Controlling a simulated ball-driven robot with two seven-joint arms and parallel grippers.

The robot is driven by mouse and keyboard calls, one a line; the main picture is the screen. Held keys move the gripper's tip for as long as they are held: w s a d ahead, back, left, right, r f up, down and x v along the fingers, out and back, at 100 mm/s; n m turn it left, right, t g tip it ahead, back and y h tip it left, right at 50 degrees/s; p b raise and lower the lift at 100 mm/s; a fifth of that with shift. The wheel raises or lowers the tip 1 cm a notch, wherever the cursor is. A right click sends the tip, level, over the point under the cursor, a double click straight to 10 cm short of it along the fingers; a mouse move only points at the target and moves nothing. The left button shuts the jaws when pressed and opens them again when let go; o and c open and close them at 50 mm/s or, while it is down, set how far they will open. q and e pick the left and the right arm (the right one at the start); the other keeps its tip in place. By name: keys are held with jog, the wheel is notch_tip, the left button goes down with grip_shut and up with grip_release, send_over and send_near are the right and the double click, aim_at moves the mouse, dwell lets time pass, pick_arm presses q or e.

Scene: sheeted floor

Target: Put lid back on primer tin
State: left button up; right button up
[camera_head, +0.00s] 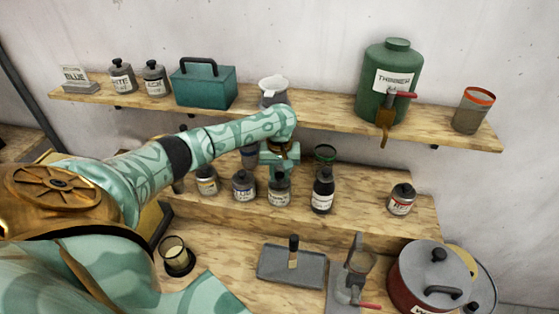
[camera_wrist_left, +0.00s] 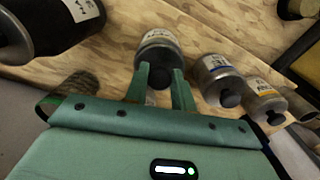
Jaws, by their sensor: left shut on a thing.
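My left gripper (camera_head: 280,170) is over the middle shelf, pointing down at a small grey jar (camera_head: 279,192) with a white label and a dark top. In the left wrist view, my left gripper (camera_wrist_left: 160,80) is shut on the dark knob of this jar's lid (camera_wrist_left: 158,74). The jar body (camera_wrist_left: 158,38) shows just beyond the fingers. I cannot read its label or tell whether the lid is seated or slightly raised. No label that I can read says primer. My right gripper is not in view.
A blue-labelled jar (camera_head: 244,187) and a yellow-labelled jar (camera_head: 207,182) stand left. A red-labelled jar (camera_head: 402,200) is farther right. An open dark cup (camera_head: 176,256) and a grey tray (camera_head: 292,268) are lower down.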

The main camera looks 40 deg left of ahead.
pick_arm(q)
jog(key=o, duration=1.5)
notch_tip(320, 180, up, 7)
jog(key=p, duration=1)
grip_shut()
dwell(0.4)
jog(key=shift+f, duration=0.1)
dwell(0.8)
